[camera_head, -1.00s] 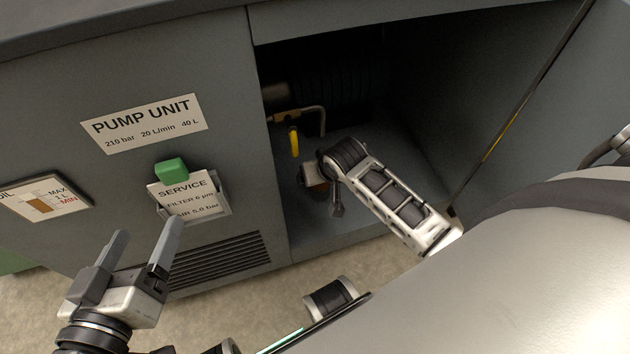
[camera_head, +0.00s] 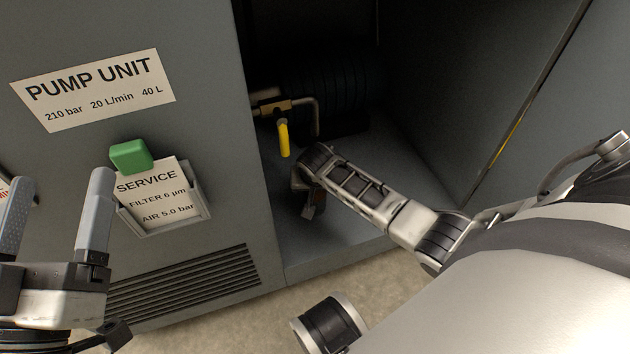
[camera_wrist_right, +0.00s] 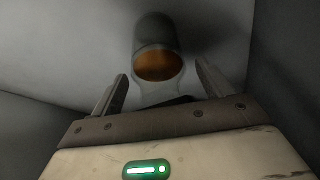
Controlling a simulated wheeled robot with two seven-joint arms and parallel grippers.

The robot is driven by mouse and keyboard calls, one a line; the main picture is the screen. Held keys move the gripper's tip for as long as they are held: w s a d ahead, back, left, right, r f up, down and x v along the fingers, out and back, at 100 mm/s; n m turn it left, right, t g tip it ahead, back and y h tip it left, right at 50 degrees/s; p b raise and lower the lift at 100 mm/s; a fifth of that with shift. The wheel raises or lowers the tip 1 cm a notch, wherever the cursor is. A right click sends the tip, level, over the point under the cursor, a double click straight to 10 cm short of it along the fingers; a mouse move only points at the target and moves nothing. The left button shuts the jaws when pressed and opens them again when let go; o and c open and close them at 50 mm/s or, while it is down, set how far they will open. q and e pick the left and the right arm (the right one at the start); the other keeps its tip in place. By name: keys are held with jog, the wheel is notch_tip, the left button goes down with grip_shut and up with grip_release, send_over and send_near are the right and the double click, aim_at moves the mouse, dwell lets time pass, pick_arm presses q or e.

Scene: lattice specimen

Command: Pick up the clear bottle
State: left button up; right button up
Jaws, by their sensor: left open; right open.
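The clear bottle (camera_wrist_right: 158,40) shows in the right wrist view as a greyish, see-through cylinder with amber inside. It is ahead of my right gripper (camera_wrist_right: 162,75), roughly between the lines of its two spread fingers. The fingers are open, and I cannot tell whether they touch it. In the head view my right arm reaches into the open cabinet bay and largely hides that spot. My left gripper (camera_head: 58,185) is open and empty in front of the cabinet, left of the service card.
The bay holds a dark ribbed pump (camera_head: 330,85), a pipe with a yellow lever (camera_head: 284,138) and a floor (camera_head: 340,225). Side walls bound it closely. On the front panel are a green block (camera_head: 131,156) and a service card (camera_head: 155,190) in a holder.

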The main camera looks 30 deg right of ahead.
jog(key=shift+w+f, duration=0.1)
jog(key=c, duration=1.3)
jog(key=shift+o, duration=0.2)
